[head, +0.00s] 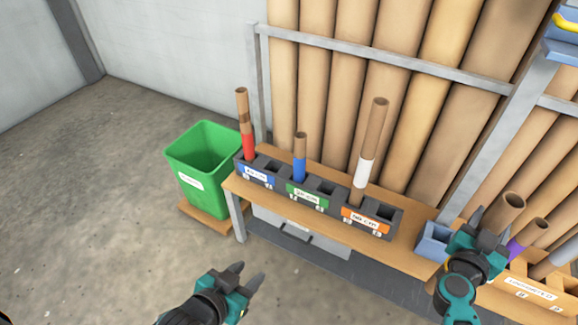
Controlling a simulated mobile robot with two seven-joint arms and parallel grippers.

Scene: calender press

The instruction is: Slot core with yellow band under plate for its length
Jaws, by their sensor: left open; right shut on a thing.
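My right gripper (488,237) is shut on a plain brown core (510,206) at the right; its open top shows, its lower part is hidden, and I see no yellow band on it. Three dark slotted blocks stand on the bench, with a blue plate (257,175), a green plate (305,196) and an orange plate (364,219). A red-banded core (246,125) stands in the blue-plate block, a blue-banded core (300,160) in the green-plate block, and a tall white-banded core (370,145) in the orange-plate block. My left gripper (250,275) is open and empty, over the floor.
A green bin (203,160) stands left of the wooden bench (400,240). At the right, a labelled wooden crate (530,290) holds a purple-banded core (520,240) beside a small blue box (433,240). Tall brown tubes lean behind a grey rail (390,63). The left floor is clear.

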